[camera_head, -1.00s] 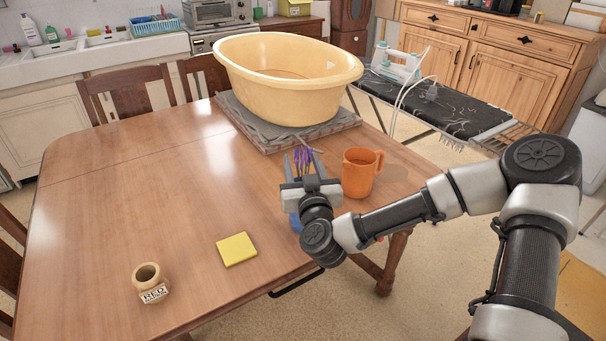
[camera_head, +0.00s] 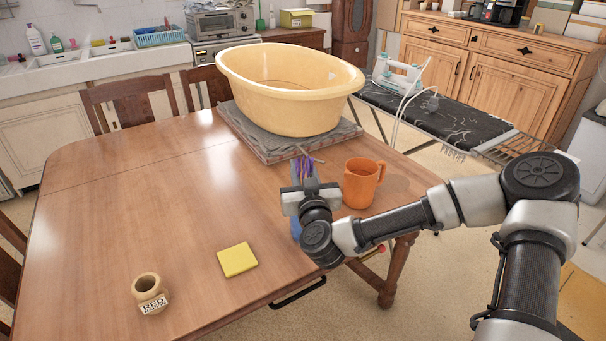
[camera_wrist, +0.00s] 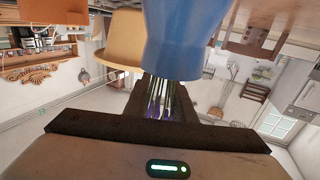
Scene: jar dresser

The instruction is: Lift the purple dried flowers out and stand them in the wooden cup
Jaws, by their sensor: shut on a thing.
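The purple dried flowers (camera_head: 306,165) rise at my gripper (camera_head: 305,175), near the table's right edge. My gripper is shut on them. In the wrist view, their thin stems (camera_wrist: 168,100) meet the mouth of a blue vase (camera_wrist: 173,40). In the head view only a sliver of the blue vase (camera_head: 296,229) shows behind my wrist, so its base is hidden. The wooden cup (camera_head: 150,292) stands upright at the table's front left, with a lettered label on its front. Its mouth looks empty. It is well apart from my gripper.
An orange mug (camera_head: 361,185) stands close to the right of my gripper. A large yellow tub (camera_head: 290,95) rests on a grey slab (camera_head: 262,143) behind it. A yellow pad (camera_head: 237,260) lies between gripper and cup. The table's left and middle are clear.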

